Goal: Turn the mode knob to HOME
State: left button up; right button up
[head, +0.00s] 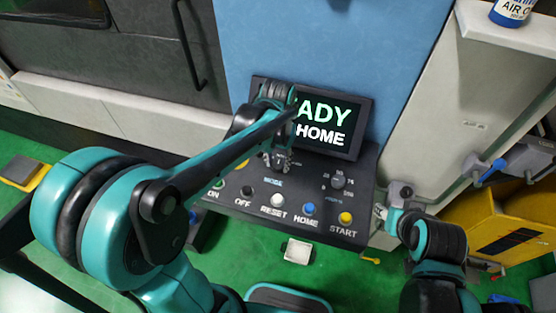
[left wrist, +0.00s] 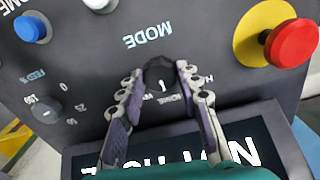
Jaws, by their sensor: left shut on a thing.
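The mode knob (left wrist: 160,75) is a small black round knob on the dark control panel (head: 335,212), above the word MODE in the head view. My left gripper (head: 275,162) reaches down to it and is shut on it; in the left wrist view its two fingers (left wrist: 158,80) hold the knob from both sides. The fingers partly hide the small labels around the knob. My right gripper (head: 382,214) is at the panel's right edge, too small to read.
A row of buttons lies along the panel's front, including blue HOME (head: 309,208) and yellow START (head: 345,217). The feed knob (head: 338,182) is to the right. The red emergency stop on its yellow base (left wrist: 290,42) stands beside the mode knob.

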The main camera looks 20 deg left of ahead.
aim_at(278, 164)
dwell(0.4)
pick_arm(q)
jog(key=o, duration=1.2)
jog(key=shift+c, duration=0.2)
notch_tip(278, 164, up, 12)
